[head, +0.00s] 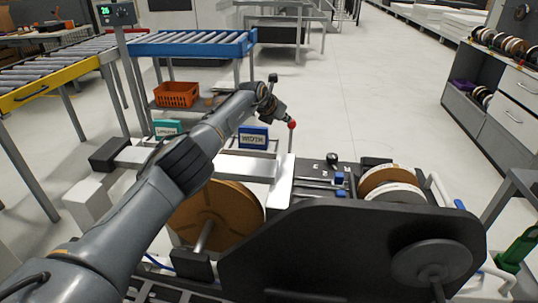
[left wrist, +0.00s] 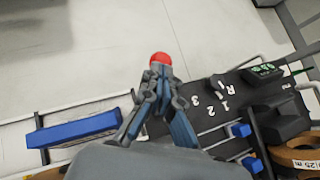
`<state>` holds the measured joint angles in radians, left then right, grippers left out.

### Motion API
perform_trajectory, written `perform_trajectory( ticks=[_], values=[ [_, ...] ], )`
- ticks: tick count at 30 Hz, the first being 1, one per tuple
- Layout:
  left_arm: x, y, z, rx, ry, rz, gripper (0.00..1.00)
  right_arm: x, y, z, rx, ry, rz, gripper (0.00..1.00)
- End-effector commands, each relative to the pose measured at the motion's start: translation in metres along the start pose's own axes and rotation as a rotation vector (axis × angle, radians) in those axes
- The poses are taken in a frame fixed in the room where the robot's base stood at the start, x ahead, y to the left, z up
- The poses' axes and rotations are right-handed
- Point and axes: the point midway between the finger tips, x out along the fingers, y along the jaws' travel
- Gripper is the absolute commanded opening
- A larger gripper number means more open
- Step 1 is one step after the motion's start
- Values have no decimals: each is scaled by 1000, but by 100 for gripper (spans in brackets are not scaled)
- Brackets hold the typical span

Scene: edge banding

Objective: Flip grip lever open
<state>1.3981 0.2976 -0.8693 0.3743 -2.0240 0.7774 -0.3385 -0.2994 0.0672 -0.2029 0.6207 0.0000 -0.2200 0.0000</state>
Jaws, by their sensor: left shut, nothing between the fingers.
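The lever's red ball knob (head: 292,125) tops a thin upright rod on the edge banding machine (head: 330,235). My left gripper (head: 284,117) reaches in from the left and is shut, with its fingertips right at the knob. In the left wrist view the red knob (left wrist: 160,59) shows just beyond the tips of the closed fingers (left wrist: 158,82). Nothing is held between them. Whether the fingers touch the knob cannot be told. The rod is hidden by the gripper in the left wrist view. My right gripper is not in view.
A blue WIDTH sign (head: 253,137) stands just left of the lever. The numbered black panel (left wrist: 222,108) with blue clamps (left wrist: 240,130) lies right of it. Banding rolls (head: 388,182) sit farther right. Open floor (head: 370,95) lies behind the machine.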

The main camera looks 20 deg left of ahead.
Motion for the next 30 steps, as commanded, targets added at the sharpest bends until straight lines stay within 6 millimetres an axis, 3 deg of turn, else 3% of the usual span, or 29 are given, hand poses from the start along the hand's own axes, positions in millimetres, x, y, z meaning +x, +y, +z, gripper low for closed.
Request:
perform_trajectory(
  ticks=[6,21,30],
  values=[
    [4,-8,3,1,0,0,0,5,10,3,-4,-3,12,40],
    [4,-8,4,1,0,1,0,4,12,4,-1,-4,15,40],
    [-27,9,31,2,-1,1,0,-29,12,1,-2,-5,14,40]
  ],
)
